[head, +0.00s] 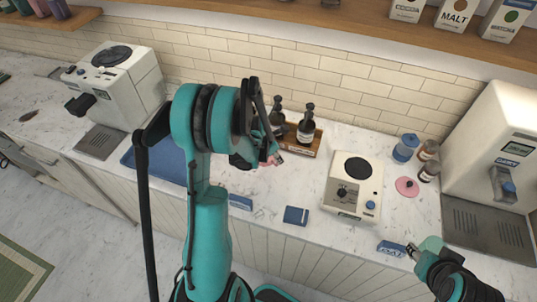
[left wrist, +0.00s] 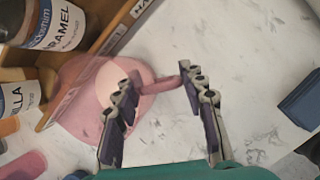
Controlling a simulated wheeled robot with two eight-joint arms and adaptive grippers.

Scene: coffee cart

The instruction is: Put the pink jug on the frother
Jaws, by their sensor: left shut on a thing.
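The pink jug (left wrist: 85,105) shows in the left wrist view beside the wooden syrup rack, with its handle (left wrist: 160,86) pointing right. My left gripper (left wrist: 158,95) is shut on the handle, one finger to either side. In the head view my left arm hides nearly all of the jug; only a small pink bit shows by the left gripper (head: 275,158). The frother (head: 350,205) is a cream box with a round black plate (head: 359,168) on top, on the counter to the right of the left gripper. My right gripper (head: 411,249) is at the front edge; its finger opening is unclear.
A wooden rack (head: 300,140) with dark syrup bottles stands behind the left gripper. A blue box (head: 296,215) lies left of the frother. A blue jar (head: 405,147) and pink disc (head: 407,186) are to its right. A large machine (head: 503,140) stands far right.

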